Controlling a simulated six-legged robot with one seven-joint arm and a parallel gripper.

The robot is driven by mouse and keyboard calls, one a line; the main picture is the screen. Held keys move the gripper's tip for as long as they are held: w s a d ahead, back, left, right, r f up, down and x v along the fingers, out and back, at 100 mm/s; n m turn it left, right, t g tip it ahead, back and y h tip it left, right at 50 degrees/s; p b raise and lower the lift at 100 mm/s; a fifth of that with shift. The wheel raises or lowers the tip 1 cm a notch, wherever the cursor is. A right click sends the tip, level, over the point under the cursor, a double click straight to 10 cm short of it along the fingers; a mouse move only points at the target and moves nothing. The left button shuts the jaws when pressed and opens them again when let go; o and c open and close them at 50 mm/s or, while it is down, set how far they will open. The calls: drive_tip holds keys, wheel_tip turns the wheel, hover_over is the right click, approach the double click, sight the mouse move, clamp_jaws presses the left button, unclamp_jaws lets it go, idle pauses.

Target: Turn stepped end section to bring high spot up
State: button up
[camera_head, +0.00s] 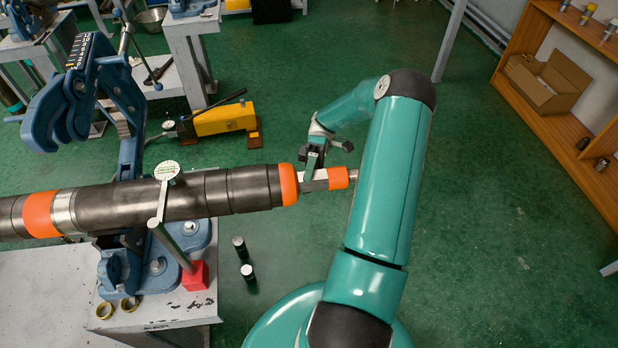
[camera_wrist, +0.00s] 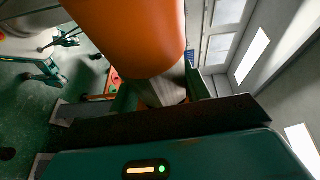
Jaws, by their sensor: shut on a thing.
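A dark stepped pipe (camera_head: 225,190) lies level across the blue vise (camera_head: 125,150). Its right end has an orange collar (camera_head: 288,184), a slim silver end section (camera_head: 315,181) and a second orange band (camera_head: 338,177). My gripper (camera_head: 314,174) comes from above and behind and is shut on the silver section, between the orange parts. In the wrist view the orange collar (camera_wrist: 130,35) fills the upper middle, with the silver section (camera_wrist: 165,90) below it. A gauge with a round dial (camera_head: 167,170) stands at the pipe on a red base (camera_head: 195,277). The high spot cannot be made out.
The vise stands on a grey bench (camera_head: 160,315) with two brass rings (camera_head: 116,308). A yellow tool (camera_head: 225,120) lies behind the pipe. Wooden shelves (camera_head: 560,125) stand right; the green floor between is clear.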

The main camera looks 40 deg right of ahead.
idle(0.4)
drive_tip(key=o, duration=1)
drive_tip(key=shift+c, duration=0.2)
drive_tip(key=shift+w, duration=0.1)
